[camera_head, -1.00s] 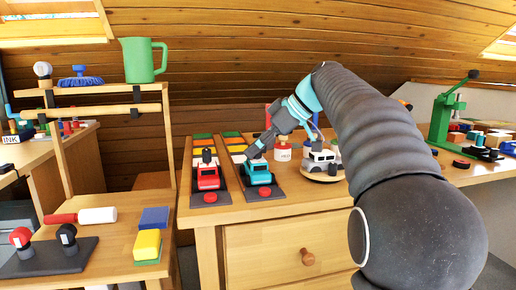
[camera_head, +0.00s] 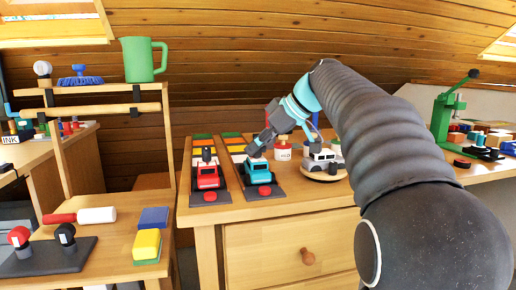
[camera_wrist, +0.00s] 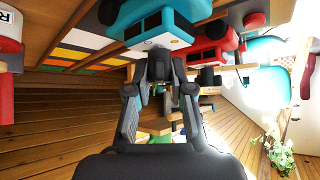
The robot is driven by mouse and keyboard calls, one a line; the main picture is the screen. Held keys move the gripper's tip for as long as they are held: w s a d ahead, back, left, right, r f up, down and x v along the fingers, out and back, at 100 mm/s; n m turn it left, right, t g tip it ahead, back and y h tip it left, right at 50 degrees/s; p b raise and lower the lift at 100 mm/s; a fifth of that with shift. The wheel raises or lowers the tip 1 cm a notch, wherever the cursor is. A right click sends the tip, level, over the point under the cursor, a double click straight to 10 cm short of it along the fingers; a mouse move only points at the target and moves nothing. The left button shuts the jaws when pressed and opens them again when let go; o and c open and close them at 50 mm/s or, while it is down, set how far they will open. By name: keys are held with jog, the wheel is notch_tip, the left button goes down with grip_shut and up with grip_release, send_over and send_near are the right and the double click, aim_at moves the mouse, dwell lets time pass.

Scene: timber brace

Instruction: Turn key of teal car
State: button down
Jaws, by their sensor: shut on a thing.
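The teal car (camera_head: 257,171) stands on a dark track board in the middle of the drawer cabinet's top. It also shows upside down at the top of the wrist view (camera_wrist: 150,28). My gripper (camera_head: 253,151) reaches down at the back of the teal car. In the wrist view my gripper's fingers (camera_wrist: 160,66) are close together right at the car.
A red car (camera_head: 207,177) with a dark key on top stands close by on the left track. A white and grey car (camera_head: 321,160) on a round wooden base stands right of my gripper. A red button (camera_head: 265,190) is in front of the teal car.

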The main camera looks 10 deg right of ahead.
jog(key=m+t+h, duration=0.1)
jog(key=m, duration=0.1)
jog(key=m+t+h, duration=0.1)
jog(key=m+h, duration=0.1)
jog(key=m, duration=0.1)
jog(key=shift+s+a+t+b, duration=0.1)
jog(key=shift+t+b, duration=0.2)
jog(key=shift+b, duration=0.05)
jog(key=m+h+p, duration=0.1)
jog(key=m+h, duration=0.1)
jog(key=m, duration=0.1)
jog(key=shift+r+t+h, duration=0.1)
jog(key=shift+t+h, duration=0.2)
jog(key=shift+m+h+p, duration=0.35)
jog(key=shift+m+h, duration=0.25)
jog(key=shift+m, duration=0.4)
jog(key=c, duration=1)
grip_release()
jog(key=v, duration=1.1)
jog(key=shift+s+r, duration=0.2)
jog(key=shift+s, duration=0.15)
